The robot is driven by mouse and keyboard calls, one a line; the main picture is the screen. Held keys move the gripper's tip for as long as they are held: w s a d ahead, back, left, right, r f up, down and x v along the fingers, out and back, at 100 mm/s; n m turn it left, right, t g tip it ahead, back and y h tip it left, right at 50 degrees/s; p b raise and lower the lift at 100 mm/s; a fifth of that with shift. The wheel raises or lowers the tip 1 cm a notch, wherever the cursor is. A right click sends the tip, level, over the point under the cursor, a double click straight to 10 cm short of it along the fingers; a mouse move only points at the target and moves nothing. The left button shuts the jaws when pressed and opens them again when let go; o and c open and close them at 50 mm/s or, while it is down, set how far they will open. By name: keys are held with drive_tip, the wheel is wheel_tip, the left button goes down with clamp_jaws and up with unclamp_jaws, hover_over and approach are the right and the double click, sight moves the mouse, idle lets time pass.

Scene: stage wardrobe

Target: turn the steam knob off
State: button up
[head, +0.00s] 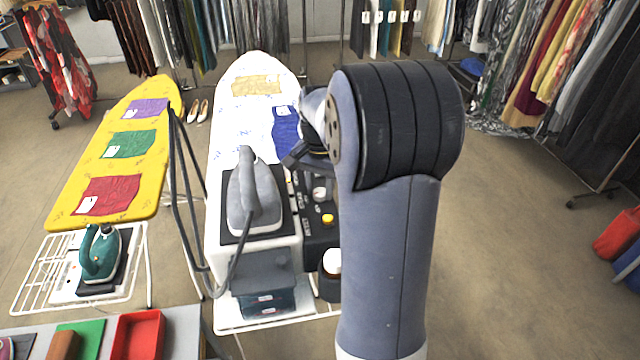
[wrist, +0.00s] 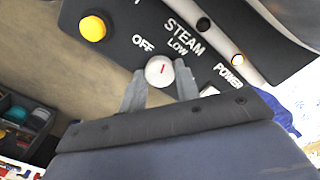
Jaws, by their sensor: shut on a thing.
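The steam knob (wrist: 159,71) is a round white dial with a red mark, set in a dark panel (wrist: 205,60) in the wrist view. The labels STEAM, OFF and LOW are printed around it. The red mark points up in the picture, between OFF and LOW. My gripper (wrist: 160,76) has one grey finger on each side of the knob and is shut on it. In the head view the dark panel (head: 318,232) stands right of the grey iron (head: 248,195); my arm covers part of it.
A yellow button (wrist: 93,28) and a POWER light (wrist: 237,60) flank the knob. A white-topped bottle (head: 331,262) stands below the panel. The iron's hose (head: 232,270) hangs in front. A yellow ironing board (head: 120,150) is at left. Open floor (head: 510,260) lies at right.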

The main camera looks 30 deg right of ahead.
sight(320, 192)
drive_tip(key=n+p, duration=0.1)
drive_tip(key=n, duration=0.4)
drive_tip(key=shift+n, duration=2.4)
drive_tip(key=o, duration=1)
drive_tip(key=shift+c, duration=0.2)
drive_tip(key=shift+r, duration=0.1)
wheel_tip(320, 192, up, 11)
drive_tip(key=shift+f, duration=0.2)
